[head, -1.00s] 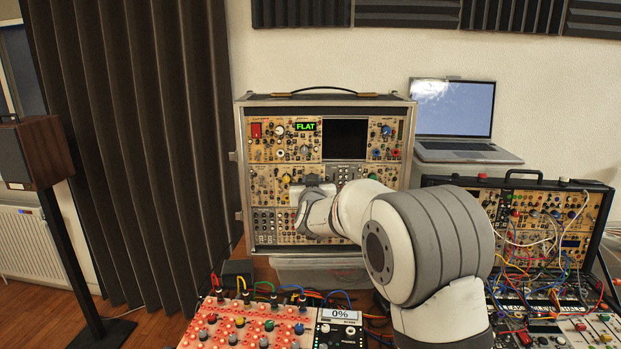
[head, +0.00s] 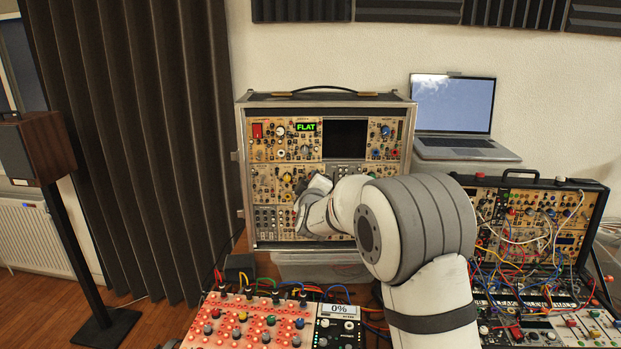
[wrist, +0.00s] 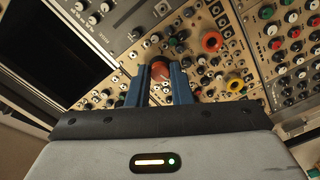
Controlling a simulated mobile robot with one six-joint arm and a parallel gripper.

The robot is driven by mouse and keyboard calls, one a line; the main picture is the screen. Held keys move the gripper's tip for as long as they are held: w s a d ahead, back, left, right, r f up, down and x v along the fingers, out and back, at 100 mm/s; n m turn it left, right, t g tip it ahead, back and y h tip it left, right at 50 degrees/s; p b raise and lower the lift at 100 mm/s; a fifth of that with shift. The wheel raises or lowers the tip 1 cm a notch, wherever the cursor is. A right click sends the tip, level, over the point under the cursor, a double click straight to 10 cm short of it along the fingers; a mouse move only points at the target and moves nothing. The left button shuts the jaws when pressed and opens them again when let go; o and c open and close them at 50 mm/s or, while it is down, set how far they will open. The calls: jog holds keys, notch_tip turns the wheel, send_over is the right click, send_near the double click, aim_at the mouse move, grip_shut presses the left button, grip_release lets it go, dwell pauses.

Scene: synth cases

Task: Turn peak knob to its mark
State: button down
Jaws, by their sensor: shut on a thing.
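In the wrist view a red-brown knob (wrist: 160,72) stands out from the tan panel between the two blue fingers of my gripper (wrist: 161,78). The fingers are shut on it, one on each side. I cannot read its label or see a mark beside it, so I cannot tell its angle. In the head view my gripper (head: 317,184) is at the middle of the large synth case (head: 243,170), and the wrist hides the gripped knob. A green display (head: 306,127) on the case reads "FLAT".
A dark screen (head: 345,139) is on the upper case. A laptop (head: 452,105) and a cable-filled second case (head: 540,230) stand at right. A red-lit panel (head: 250,322) is in front.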

jog(key=n+p, duration=0.2)
jog(key=n, duration=0.4)
jog(key=shift+f, duration=0.15)
jog(key=shift+n, duration=0.3)
jog(key=c, duration=1.3)
grip_release()
jog(key=s+b, duration=0.1)
jog(key=s, duration=0.6)
jog(key=shift+s+d+b, duration=0.4)
